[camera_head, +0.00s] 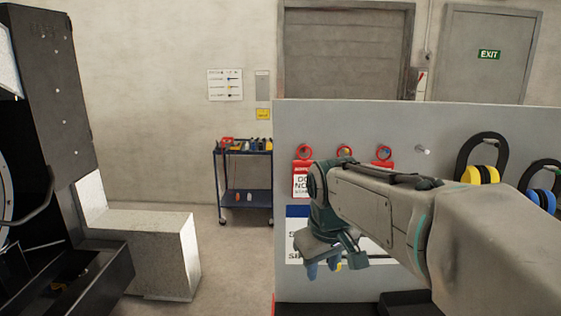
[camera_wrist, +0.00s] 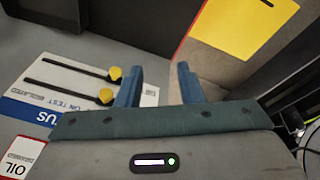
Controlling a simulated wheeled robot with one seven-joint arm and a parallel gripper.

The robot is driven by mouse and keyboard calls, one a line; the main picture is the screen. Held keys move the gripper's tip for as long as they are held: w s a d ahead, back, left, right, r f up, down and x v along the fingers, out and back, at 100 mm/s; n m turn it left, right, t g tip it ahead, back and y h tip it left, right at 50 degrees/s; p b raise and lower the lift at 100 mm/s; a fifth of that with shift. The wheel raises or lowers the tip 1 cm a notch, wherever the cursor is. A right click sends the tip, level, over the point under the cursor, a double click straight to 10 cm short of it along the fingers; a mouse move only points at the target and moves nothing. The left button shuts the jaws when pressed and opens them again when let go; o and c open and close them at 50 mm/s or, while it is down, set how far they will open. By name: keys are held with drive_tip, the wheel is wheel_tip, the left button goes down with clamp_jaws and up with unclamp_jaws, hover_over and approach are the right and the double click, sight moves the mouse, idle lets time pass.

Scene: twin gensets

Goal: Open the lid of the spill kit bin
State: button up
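No spill kit bin can be made out for certain in either view. In the wrist view a yellow surface with a red edge (camera_wrist: 238,28) shows at the upper right, cut off by the frame; I cannot tell whether it is part of the bin or its lid. My gripper (camera_head: 323,270) hangs in front of the grey panel in the head view, pointing down. In the wrist view my gripper (camera_wrist: 158,78) has its two blue fingers apart, with nothing between them. The yellow surface lies beyond the right finger, apart from it.
The grey panel (camera_head: 440,120) carries red tags, padlocks and a blue-and-white status board (camera_wrist: 60,85) with yellow-tipped black pointers. A blue tool cart (camera_head: 244,180) stands at the back wall. Dark machinery (camera_head: 50,90) and a pale block (camera_head: 150,250) stand left. Floor between is clear.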

drive_tip(key=s+d+f+m, duration=0.2)
drive_tip(key=s+d+f, duration=0.1)
drive_tip(key=s, duration=0.4)
drive_tip(key=shift+d+t+b, duration=0.3)
drive_tip(key=shift+d, duration=0.25)
drive_tip(key=s+d+f+m, duration=0.1)
drive_tip(key=s, duration=0.1)
drive_tip(key=s+f+m, duration=0.1)
drive_tip(key=s+f, duration=0.1)
drive_tip(key=s, duration=0.1)
drive_tip(key=s+d+f, duration=0.1)
drive_tip(key=s+f, duration=0.1)
drive_tip(key=shift+s+d+m+b, duration=0.25)
drive_tip(key=shift+d+m+b, duration=0.05)
drive_tip(key=shift+m, duration=0.1)
drive_tip(key=shift+c, duration=0.3)
drive_tip(key=shift+s+f, duration=0.15)
drive_tip(key=shift+s, duration=0.05)
clamp_jaws()
